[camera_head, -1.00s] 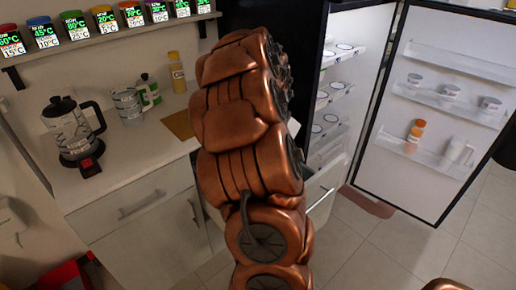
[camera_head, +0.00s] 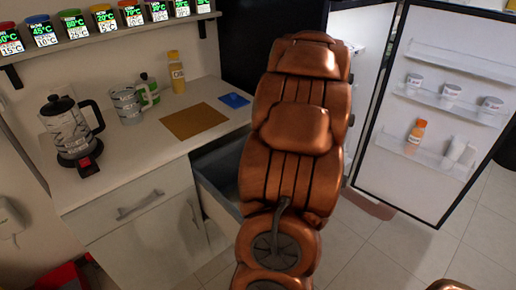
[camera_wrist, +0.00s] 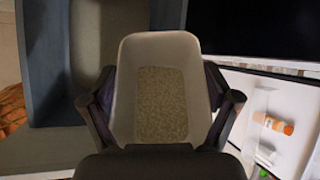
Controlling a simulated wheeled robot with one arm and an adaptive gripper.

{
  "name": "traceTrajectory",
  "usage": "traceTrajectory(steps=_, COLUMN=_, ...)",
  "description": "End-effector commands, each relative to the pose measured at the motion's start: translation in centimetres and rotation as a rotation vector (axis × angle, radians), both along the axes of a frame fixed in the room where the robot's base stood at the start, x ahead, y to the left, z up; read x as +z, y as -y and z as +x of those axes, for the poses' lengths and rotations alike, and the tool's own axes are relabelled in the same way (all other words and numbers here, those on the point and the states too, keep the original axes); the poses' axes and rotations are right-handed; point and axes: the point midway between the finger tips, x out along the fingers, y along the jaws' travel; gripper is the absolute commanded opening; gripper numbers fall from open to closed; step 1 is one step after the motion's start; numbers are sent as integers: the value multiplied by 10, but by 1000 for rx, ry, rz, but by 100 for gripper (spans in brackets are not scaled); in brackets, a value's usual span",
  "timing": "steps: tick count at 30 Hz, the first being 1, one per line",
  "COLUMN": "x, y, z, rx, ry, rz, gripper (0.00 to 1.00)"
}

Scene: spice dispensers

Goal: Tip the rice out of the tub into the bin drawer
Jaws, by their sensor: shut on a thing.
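A white tub (camera_wrist: 158,48) fills the middle of the wrist view, with pale rice (camera_wrist: 162,105) lying in its lower part. My gripper (camera_wrist: 160,95) is shut on the tub, one dark finger on each side. In the head view my copper arm hides the gripper and the tub. The bin drawer (camera_head: 214,182) stands open below the counter, partly covered by my arm. Its grey-blue wall (camera_wrist: 36,65) appears to the left of the tub in the wrist view. No rice shows in the visible part of the drawer.
The counter (camera_head: 130,165) holds a kettle (camera_head: 72,130), a measuring jug (camera_head: 127,105), a green-labelled bottle (camera_head: 148,90), a yellow bottle (camera_head: 177,72), a brown board (camera_head: 194,121) and a blue item (camera_head: 234,100). The open fridge door (camera_head: 400,165) stands at right.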

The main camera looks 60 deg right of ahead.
Motion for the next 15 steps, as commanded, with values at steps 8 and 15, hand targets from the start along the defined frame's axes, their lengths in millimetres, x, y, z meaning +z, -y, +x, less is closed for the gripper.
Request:
traceTrajectory(steps=8, x=-6, y=2, z=-7, rx=-4, ry=82, rz=19, gripper=39)
traceTrajectory(steps=15, x=-10, y=4, z=-13, rx=-4, ry=152, rz=37, gripper=39)
